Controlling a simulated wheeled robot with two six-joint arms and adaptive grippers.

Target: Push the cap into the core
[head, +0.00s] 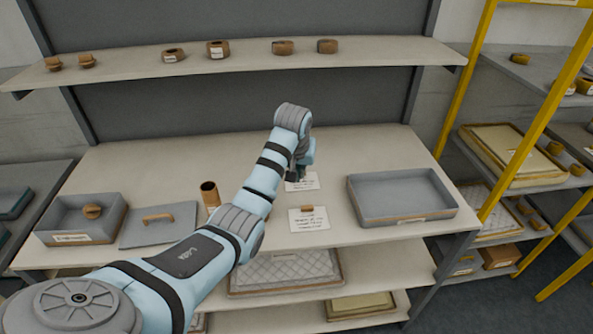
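A brown cardboard core (209,195) stands upright on the table, left of my forearm, and its open top shows. A brown round piece that looks like a cap (92,211) lies in the grey open box (66,232) at the table's left. My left arm reaches across the table from the lower left. My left gripper (297,174) points down near a white label card, right of the core and apart from it. Its fingers are small and dark, partly hidden by the wrist, and I cannot see whether they hold anything. My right gripper is out of view.
A grey lid (158,224) with a brown handle lies beside the box. A small brown block (307,208) sits on a card (309,222). A shallow grey tray (402,214) is at the right. A shelf above holds several brown rings and caps. A yellow rack stands right.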

